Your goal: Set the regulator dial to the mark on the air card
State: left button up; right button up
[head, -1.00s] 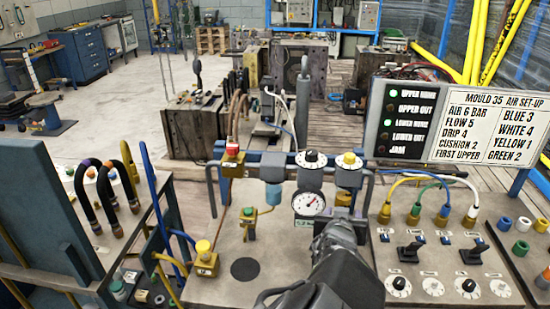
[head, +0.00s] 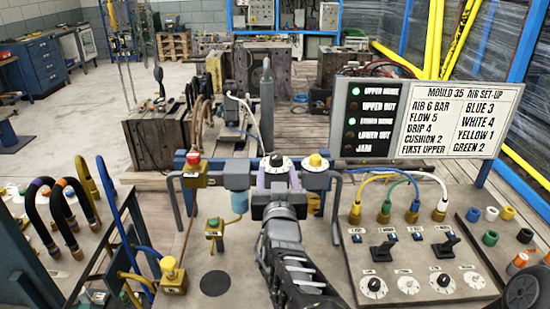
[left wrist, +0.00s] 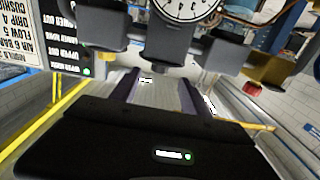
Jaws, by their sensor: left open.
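The regulator dial (head: 277,161), a black knob over a white marked ring, stands on the pipe fixture at the bench's back. My left gripper (head: 277,187) is open just below and in front of it, hiding the gauge under the dial. I cannot tell whether it touches the dial, and its pointer reading is too small to read. The left wrist view, tilted nearly upside down, shows a round white face with black ticks (left wrist: 186,8) at the top. The air card (head: 461,120) at right reads "AIR 6 BAR". My right gripper is not seen.
A yellow-topped knob (head: 315,162) is close right of the dial, and a red-topped valve (head: 194,160) is to its left. A control panel (head: 410,250) with levers and small dials lies at right. Hoses (head: 60,205) stand at left.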

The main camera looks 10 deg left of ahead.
aim_at(276, 162)
pick_arm(q)
jog(key=p+x, duration=0.1)
jog(key=x, duration=0.6)
jog(key=shift+w+a+f, duration=0.1)
jog(key=shift+w, duration=0.3)
grip_shut()
